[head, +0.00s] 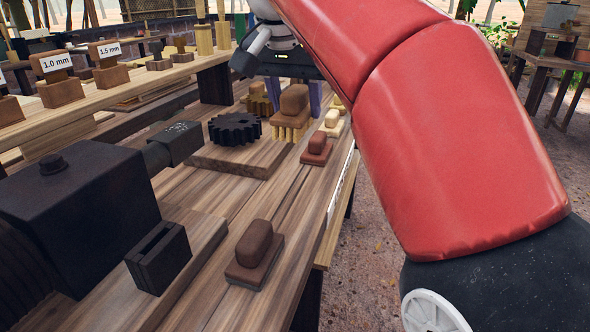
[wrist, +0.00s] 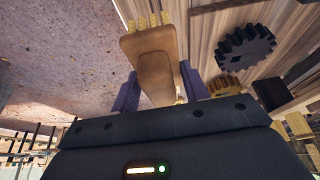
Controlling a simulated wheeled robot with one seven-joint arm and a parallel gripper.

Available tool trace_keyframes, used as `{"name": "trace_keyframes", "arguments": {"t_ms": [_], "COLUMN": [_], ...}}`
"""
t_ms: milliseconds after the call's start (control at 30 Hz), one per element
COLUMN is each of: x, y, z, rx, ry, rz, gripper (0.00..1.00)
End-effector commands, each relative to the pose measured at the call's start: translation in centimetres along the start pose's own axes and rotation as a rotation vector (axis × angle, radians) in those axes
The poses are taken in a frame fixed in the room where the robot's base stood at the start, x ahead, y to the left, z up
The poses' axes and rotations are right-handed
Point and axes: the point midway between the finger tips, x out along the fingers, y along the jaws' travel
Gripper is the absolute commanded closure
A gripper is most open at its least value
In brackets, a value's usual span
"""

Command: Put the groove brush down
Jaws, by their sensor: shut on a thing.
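The groove brush (head: 294,101) has a brown wooden handle and yellow bristles. It is upright, bristles down, at the right part of the workbench in the head view, just right of a dark gear. My gripper (head: 294,92) is shut on its handle with purple fingers on both sides. In the wrist view the brush (wrist: 152,62) lies between the fingers of my gripper (wrist: 160,88), bristles at the top. I cannot tell whether the bristles touch the bench.
The dark gear (head: 235,129) rests on a wooden board (head: 225,158). A black machine (head: 75,205) fills the left. Bare bench (head: 285,195) lies between the blocks.

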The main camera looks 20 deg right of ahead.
Motion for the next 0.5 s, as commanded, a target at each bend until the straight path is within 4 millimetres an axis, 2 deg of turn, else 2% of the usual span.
{"name": "trace_keyframes", "arguments": {"t_ms": [233,333,500], "x": [5.8,7.2,8.3], "y": [0.0,0.0,0.0], "z": [2.5,3.1,3.5], "rx": [-0.001,-0.002,-0.001], "ry": [-0.002,0.000,0.000], "rz": [0.001,0.000,-0.001], "gripper": [0.73,0.73,0.73]}}
